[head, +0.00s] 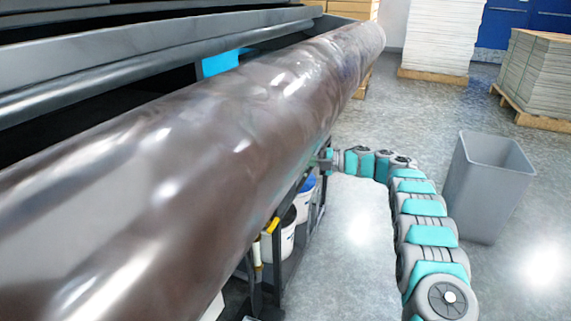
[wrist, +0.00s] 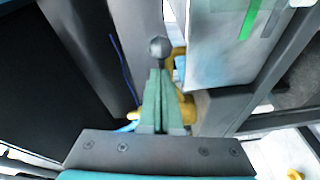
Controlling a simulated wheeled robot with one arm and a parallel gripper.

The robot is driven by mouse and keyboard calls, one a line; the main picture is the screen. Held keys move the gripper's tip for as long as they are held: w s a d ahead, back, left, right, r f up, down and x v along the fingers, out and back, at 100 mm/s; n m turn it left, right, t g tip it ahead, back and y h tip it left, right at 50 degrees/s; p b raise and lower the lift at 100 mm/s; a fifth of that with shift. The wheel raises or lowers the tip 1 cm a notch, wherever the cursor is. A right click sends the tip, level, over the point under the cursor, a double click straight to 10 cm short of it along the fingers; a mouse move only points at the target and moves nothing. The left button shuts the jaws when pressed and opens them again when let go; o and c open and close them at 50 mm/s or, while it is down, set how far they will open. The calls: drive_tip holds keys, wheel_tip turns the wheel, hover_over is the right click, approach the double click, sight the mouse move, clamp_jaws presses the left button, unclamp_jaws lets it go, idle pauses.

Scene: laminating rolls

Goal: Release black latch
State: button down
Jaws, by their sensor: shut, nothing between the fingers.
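My gripper (wrist: 159,75) is shut and empty, its two green fingers together and pointing up the wrist view. A dark round knob (wrist: 160,48), which may be part of the black latch, sits just beyond the fingertips. I cannot tell whether the fingers touch it. A yellow-orange part (wrist: 179,62) shows behind the fingers. In the head view my arm reaches in from the right, and my gripper (head: 323,161) is beside the underside of the large glossy brown roll (head: 180,165). The latch cannot be made out there.
Grey metal frame bars (wrist: 255,75) and a pale panel (wrist: 215,45) are close on the right. Below the roll are a dark stand and white buckets (head: 283,240). A grey bin (head: 487,190) stands on the floor right of my arm.

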drive_tip(key=shift+w+r, duration=0.2)
drive_tip(key=shift+w, duration=0.35)
idle(0.4)
